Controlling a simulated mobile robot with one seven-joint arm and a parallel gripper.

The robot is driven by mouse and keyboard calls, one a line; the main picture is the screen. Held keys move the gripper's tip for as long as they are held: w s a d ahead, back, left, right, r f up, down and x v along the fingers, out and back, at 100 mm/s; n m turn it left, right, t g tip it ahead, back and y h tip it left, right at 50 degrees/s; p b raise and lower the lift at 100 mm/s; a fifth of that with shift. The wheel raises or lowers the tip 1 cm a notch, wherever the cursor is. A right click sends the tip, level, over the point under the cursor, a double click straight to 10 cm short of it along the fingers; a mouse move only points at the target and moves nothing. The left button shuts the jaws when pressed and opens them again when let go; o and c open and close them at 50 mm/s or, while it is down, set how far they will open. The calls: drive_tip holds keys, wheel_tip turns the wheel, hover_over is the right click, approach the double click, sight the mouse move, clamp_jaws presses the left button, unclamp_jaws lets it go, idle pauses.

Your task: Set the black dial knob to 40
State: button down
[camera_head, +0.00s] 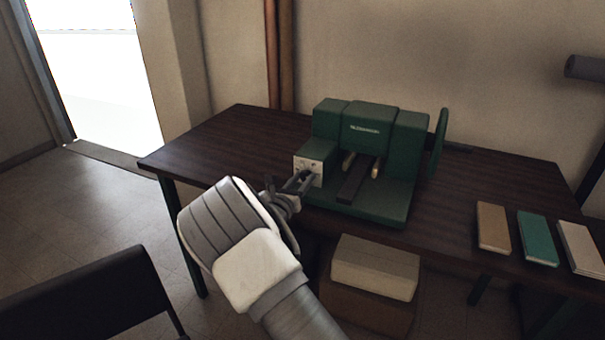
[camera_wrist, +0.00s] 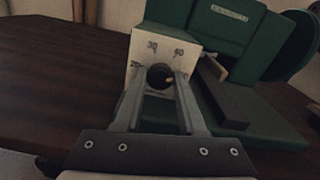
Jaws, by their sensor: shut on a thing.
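The black dial knob (camera_wrist: 158,76) is on the pale dial plate (camera_wrist: 140,49) at the front left of a green machine. In the wrist view a light mark shows on the knob's right side. The printed numbers 30 and 60 show above the knob, and a partly covered number that looks like 20 is at its left. My gripper (camera_wrist: 160,82) has its two fingers on either side of the knob and is shut on it. In the head view my gripper (camera_head: 308,178) reaches the dial plate (camera_head: 309,165) from the front left and hides the knob.
The green machine (camera_head: 371,130) stands on a dark wooden table (camera_head: 210,150), with a handwheel (camera_head: 437,145) at its right. Brown, teal and pale covers lie at the table's right. Boxes (camera_head: 375,265) stand below the front edge. A dark chair back (camera_head: 90,300) is at lower left.

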drive_tip(key=n+p, duration=0.3)
drive_tip(key=n, duration=0.1)
drive_tip(key=shift+r+n+p, duration=0.2)
drive_tip(key=shift+n+p, duration=0.1)
drive_tip(key=shift+p, duration=0.05)
drive_tip(key=shift+f+n+p, duration=0.15)
drive_tip(key=shift+n+p, duration=0.95)
drive_tip(key=shift+n, duration=0.6)
drive_tip(key=c, duration=0.5)
unclamp_jaws()
drive_tip(key=v, duration=1.7)
drive_tip(key=shift+s+p, duration=0.25)
drive_tip(key=shift+p, duration=0.1)
